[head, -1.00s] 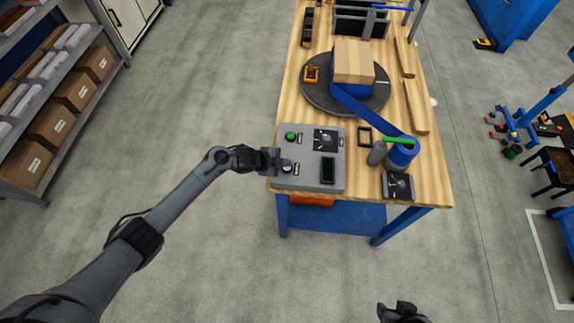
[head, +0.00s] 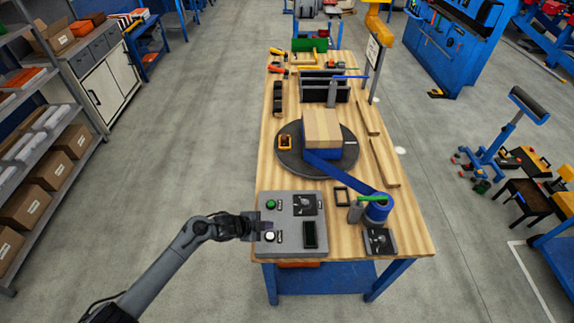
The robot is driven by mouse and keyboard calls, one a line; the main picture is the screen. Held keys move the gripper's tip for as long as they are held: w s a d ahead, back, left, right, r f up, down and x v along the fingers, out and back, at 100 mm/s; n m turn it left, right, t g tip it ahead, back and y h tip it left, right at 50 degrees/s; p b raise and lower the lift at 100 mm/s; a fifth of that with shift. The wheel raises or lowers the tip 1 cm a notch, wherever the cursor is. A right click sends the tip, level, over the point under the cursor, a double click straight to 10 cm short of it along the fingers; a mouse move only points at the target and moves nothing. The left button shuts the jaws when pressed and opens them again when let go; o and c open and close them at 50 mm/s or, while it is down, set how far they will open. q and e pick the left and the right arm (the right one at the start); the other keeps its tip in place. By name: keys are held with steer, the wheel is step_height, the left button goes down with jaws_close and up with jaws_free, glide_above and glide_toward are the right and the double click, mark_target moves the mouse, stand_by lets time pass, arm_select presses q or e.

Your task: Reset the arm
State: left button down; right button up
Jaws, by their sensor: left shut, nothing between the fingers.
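My left gripper (head: 256,226) is shut and empty. It is at the left edge of the grey control panel (head: 289,247), close to a white round button (head: 270,236); I cannot tell whether it touches the panel. A green button (head: 270,204), a black dial plate (head: 304,204) and a dark display (head: 309,235) are also on the panel. The panel lies at the near left corner of the wooden workbench (head: 345,235). My right gripper is not in view.
A black dial device (head: 380,241) lies at the near right corner. Shelving (head: 45,120) stands left; the floor between is clear.

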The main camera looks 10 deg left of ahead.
arm_select(q)
steer(key=s+d+f+g+p, duration=0.2)
steer(key=s+f, duration=0.4)
steer(key=s, duration=0.2)
steer(key=s+d+r+n+p, duration=0.2)
steer(key=s+d+p, duration=0.15)
steer(key=s, duration=0.45)
steer(key=s+d+r+n+p, duration=0.1)
steer(key=s+d+r+p, duration=0.1)
steer(key=s+d, duration=0.45)
steer(key=s+a+r+n+y+p, duration=0.1)
steer(key=s+a+r+n+y, duration=0.1)
steer(key=s+a+r+n, duration=0.2)
steer(key=s+a+r+n+g+y+p, duration=0.1)
steer(key=s+a+r+n, duration=0.3)
steer(key=r, duration=0.7)
steer(key=s+a+r+n+y+p, duration=0.1)
steer(key=s+a+r+n+y, duration=0.1)
steer(key=s+a+r+n, duration=0.2)
steer(key=shift+a+r+y, duration=0.4)
steer(key=shift+a+r, duration=1.05)
steer(key=shift+r, duration=0.35)
